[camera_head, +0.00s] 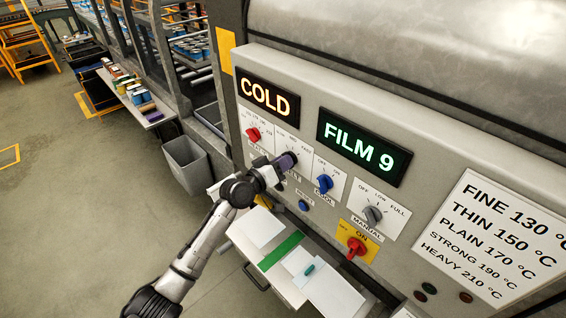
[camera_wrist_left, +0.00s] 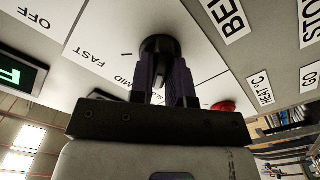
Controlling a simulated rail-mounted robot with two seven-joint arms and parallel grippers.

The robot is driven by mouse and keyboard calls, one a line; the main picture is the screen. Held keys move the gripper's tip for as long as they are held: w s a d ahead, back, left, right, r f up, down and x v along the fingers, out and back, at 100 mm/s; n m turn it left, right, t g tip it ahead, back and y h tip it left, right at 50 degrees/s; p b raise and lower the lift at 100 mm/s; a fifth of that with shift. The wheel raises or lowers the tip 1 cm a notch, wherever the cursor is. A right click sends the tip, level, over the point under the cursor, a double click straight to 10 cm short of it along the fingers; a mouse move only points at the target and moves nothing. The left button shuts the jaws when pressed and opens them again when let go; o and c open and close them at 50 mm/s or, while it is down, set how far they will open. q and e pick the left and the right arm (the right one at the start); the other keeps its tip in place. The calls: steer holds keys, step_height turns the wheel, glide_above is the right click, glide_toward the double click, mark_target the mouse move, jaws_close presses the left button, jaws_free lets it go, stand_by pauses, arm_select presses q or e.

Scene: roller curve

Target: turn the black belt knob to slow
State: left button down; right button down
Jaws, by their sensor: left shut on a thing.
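The black belt knob (camera_wrist_left: 160,47) is on a white dial plate in the left wrist view, where the words FAST and MID can be read. My left gripper (camera_wrist_left: 166,68) is shut on the knob, with one dark purple finger on each side. In the head view, my left gripper (camera_head: 286,163) reaches the belt dial (camera_head: 294,138) from the lower left and hides most of the knob. The SLOW mark and the knob's pointer cannot be made out. My right gripper is not in view.
A red knob (camera_head: 253,134) is left of the belt dial, and a blue knob (camera_head: 325,183) is to its right. A grey knob (camera_head: 373,214) and a red switch (camera_head: 356,246) are farther right. A blue button (camera_head: 304,206) and a shelf with papers (camera_head: 333,296) lie below.

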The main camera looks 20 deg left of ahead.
arm_select(q)
steer(key=shift+n, duration=0.5)
steer(key=c, duration=1.1)
jaws_free()
steer(key=shift+b+v, duration=1.1)
steer(key=shift+v, duration=5.85)
